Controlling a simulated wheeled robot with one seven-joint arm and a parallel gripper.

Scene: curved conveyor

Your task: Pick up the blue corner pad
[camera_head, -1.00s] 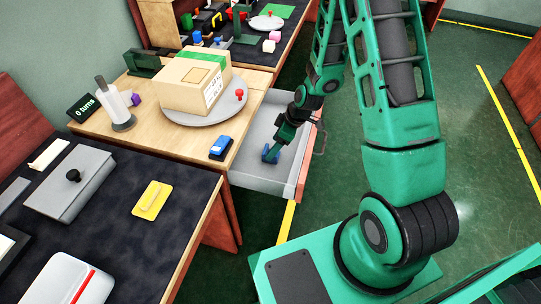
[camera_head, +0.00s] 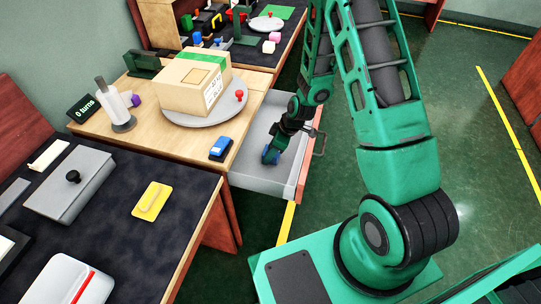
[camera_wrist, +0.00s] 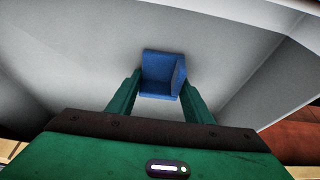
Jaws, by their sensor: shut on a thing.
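The blue corner pad (camera_wrist: 160,74) sits between the two green fingers of my gripper (camera_wrist: 159,95) in the wrist view. It is a small L-shaped or angled blue piece. In the head view the pad (camera_head: 270,154) shows at the tip of my gripper (camera_head: 273,147), inside the open grey drawer (camera_head: 250,174). My gripper is shut on the pad. Whether the pad touches the drawer floor I cannot tell.
The drawer's walls surround my gripper, with a wooden front and a handle (camera_head: 319,142) on the right. Above it is a wooden table with a cardboard box (camera_head: 190,87) on a grey turntable (camera_head: 185,117) and a blue block (camera_head: 220,148) near the edge.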

